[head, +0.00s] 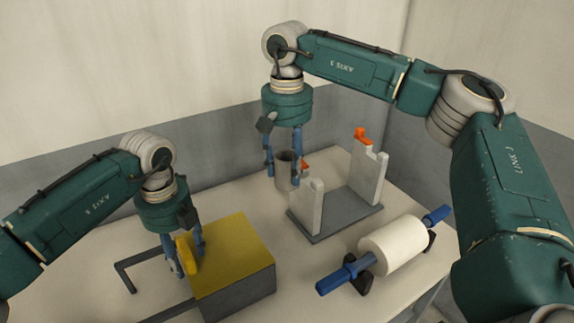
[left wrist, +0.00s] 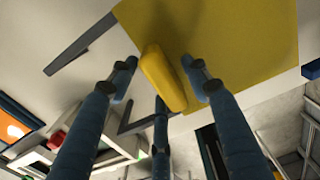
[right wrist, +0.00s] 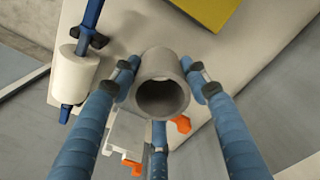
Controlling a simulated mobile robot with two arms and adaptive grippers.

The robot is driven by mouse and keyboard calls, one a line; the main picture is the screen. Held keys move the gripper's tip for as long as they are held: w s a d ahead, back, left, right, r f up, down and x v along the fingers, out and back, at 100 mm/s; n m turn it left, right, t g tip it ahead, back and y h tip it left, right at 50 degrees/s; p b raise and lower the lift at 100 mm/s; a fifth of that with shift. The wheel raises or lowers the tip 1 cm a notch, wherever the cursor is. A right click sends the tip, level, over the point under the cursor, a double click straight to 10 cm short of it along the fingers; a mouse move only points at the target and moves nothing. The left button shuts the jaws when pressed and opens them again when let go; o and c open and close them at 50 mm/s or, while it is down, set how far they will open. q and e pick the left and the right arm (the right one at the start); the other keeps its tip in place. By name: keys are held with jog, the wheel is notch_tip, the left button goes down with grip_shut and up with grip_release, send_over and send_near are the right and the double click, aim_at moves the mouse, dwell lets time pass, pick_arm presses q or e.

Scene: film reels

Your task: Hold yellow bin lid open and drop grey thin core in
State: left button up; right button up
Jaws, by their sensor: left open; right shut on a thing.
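A grey box with a yellow lid (head: 238,248) stands at the front left of the table, and the lid lies flat on it. A yellow handle (head: 187,255) rises from the lid; it also shows in the left wrist view (left wrist: 163,77). My left gripper (head: 187,262) is open, with its fingers around the handle and a gap showing beside it. My right gripper (head: 283,168) is shut on the grey core (head: 286,174), a hollow tube. The core is held upright above the table; its open end shows in the right wrist view (right wrist: 162,88).
A grey stand (head: 337,213) with two light uprights and orange parts stands right of the core. A white roll (head: 393,246) on a blue shaft lies on dark supports at the right. A dark bracket (head: 125,272) lies left of the box.

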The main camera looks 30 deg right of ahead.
pick_arm(q)
jog(key=shift+c, duration=0.5)
grip_shut()
jog(key=shift+a, duration=0.1)
jog(key=shift+a, duration=0.1)
pick_arm(e)
jog(key=shift+a+f, duration=1.3)
jog(key=shift+a, duration=1.35)
jog(key=shift+a+f, duration=1.35)
jog(key=shift+a, duration=1.3)
jog(key=shift+a+f, duration=1.3)
jog(key=shift+a, duration=1.35)
pick_arm(q)
jog(key=a, duration=1.3)
jog(key=shift+w+a, duration=0.15)
jog(key=shift+a, duration=0.2)
jog(key=shift+r, duration=0.1)
pick_arm(e)
jog(key=shift+d+f, duration=0.1)
jog(key=shift+f, duration=0.9)
